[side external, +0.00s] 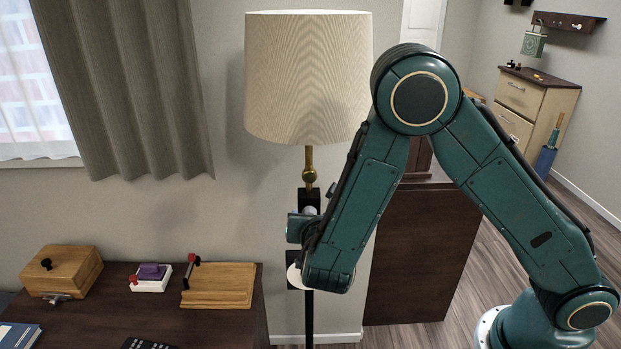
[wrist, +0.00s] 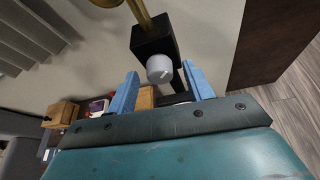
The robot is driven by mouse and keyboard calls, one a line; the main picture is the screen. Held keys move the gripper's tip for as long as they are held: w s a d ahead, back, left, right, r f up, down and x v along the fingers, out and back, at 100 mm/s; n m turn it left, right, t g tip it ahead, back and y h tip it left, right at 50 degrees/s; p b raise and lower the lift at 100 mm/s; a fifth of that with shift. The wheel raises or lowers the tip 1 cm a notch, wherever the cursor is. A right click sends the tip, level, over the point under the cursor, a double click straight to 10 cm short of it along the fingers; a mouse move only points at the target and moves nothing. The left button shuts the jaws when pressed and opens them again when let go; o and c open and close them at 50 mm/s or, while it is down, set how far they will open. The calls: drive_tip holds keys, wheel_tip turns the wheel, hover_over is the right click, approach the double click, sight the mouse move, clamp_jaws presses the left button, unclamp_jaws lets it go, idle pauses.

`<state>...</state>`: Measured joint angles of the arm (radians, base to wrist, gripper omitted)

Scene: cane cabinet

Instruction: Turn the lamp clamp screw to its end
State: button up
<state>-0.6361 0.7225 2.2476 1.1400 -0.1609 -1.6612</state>
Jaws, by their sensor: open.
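The lamp clamp is a black block (wrist: 152,38) on a brass pole in the wrist view. Its screw is a light grey round knob (wrist: 160,66) with a short pale mark on its face. My gripper (wrist: 159,72) is open, with one blue finger on each side of the knob in the picture and a gap on both sides. I cannot tell how deep the knob lies between the fingertips. In the side view, the clamp block (side external: 309,197) is below the lampshade (side external: 308,75), with the knob (side external: 311,211) partly showing. My wrist and forearm hide the fingers there.
A dark cabinet (side external: 420,255) stands right of the lamp. A grey curtain (side external: 130,85) hangs at left.

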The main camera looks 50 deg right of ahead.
drive_tip(key=shift+w+d+f, duration=0.1)
drive_tip(key=shift+w+d, duration=0.05)
drive_tip(key=shift+w, duration=0.05)
drive_tip(key=shift+c, duration=0.2)
drive_tip(key=c, duration=0.9)
drive_tip(key=shift+m, duration=0.3)
drive_tip(key=shift+s+d+f+m+t+y, duration=0.1)
drive_tip(key=shift+m+t+y, duration=0.4)
drive_tip(key=shift+m+t, duration=0.65)
drive_tip(key=shift+s+d+f+m+t+y, duration=0.1)
drive_tip(key=shift+m+t+y, duration=0.5)
drive_tip(key=shift+m, duration=1.05)
